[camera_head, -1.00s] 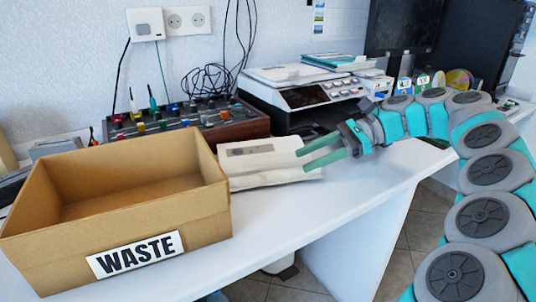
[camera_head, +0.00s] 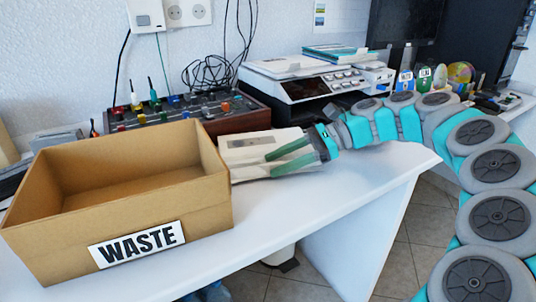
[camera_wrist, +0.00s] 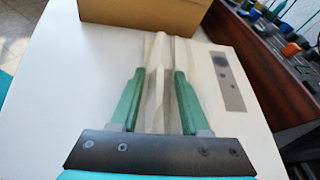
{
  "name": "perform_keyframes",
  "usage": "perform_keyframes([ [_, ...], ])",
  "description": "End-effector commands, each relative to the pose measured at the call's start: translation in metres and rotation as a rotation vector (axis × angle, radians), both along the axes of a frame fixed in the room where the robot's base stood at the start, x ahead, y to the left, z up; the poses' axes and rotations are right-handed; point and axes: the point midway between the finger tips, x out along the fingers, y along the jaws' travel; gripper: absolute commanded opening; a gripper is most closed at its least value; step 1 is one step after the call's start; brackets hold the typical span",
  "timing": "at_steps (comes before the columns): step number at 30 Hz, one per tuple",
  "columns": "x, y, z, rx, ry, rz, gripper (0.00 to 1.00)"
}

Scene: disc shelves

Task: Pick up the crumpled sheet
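The crumpled sheet (camera_head: 241,162) is off-white with a grey rectangular patch and lies on the white desk, just right of the waste box. In the wrist view the sheet (camera_wrist: 208,98) has raised folds running lengthwise. My gripper (camera_head: 271,165) reaches over the sheet from the right. In the wrist view my gripper (camera_wrist: 158,76) is open, with its two green fingers apart on either side of a raised fold. I cannot tell whether the fingers touch the paper.
A cardboard box labelled WASTE (camera_head: 215,205) stands open at the left. A wooden-sided control panel (camera_head: 240,119) with coloured knobs and a printer-like device (camera_head: 310,92) stand behind the sheet. The desk (camera_head: 320,185) is clear in front of the sheet.

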Motion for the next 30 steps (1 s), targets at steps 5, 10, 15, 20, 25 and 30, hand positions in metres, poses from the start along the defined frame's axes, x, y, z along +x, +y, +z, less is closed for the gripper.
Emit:
perform_keyframes([
  [5, 0.0001, -0.0002, 0.0000, 0.000, 0.000, 0.000, 0.25],
  [10, 0.0002, -0.0003, 0.0000, 0.000, 0.000, 0.000, 0.06],
  [15, 0.0001, -0.0003, 0.0000, 0.000, 0.000, 0.000, 0.00],
  [20, 0.0001, -0.0004, 0.0001, 0.000, 0.000, 0.000, 0.00],
  [25, 0.0001, -0.0004, 0.0001, 0.000, 0.000, 0.000, 0.00],
  [30, 0.0004, -0.0005, 0.0021, 0.000, 0.000, -0.001, 0.00],
])
